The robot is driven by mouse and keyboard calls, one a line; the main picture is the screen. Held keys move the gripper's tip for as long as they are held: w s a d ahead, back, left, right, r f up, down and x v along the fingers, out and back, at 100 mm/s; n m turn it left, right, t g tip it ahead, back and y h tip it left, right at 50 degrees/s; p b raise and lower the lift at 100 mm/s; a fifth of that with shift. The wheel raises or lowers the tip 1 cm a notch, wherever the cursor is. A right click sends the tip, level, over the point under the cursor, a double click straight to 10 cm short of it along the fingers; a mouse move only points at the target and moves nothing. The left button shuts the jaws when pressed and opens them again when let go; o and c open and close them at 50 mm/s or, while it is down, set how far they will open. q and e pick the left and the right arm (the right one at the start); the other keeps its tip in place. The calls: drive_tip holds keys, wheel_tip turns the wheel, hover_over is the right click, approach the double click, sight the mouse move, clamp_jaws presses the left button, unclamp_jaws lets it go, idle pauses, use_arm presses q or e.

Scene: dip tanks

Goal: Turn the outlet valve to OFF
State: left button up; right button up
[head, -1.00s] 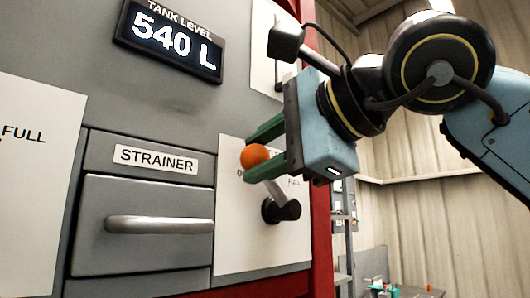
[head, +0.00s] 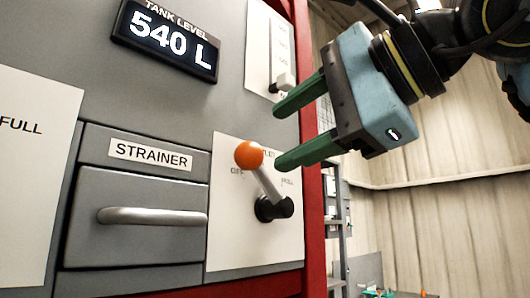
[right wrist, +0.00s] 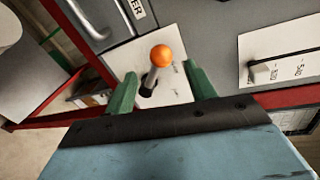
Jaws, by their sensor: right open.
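The outlet valve is a grey lever with an orange ball knob (head: 249,155) on a white plate (head: 228,240) at the panel's right side. The lever tilts up and left from its dark pivot, the knob near the partly readable "OFF" mark. My right gripper (head: 276,136) is open and empty, with green fingers up and right of the knob, apart from it. In the right wrist view the knob (right wrist: 162,56) shows beyond and between the two open fingers (right wrist: 163,88). Most of the plate's lettering is hidden or too small to read. My left gripper is not in view.
A strainer drawer (head: 140,215) with a bar handle (head: 152,216) is left of the valve. The tank level display (head: 168,38) reads 540 L. A slider plate (head: 258,45) is above, close to my right fingers. A red frame post (head: 312,200) edges the panel.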

drive_tip(key=v, duration=0.7)
drive_tip(key=shift+b, duration=0.4)
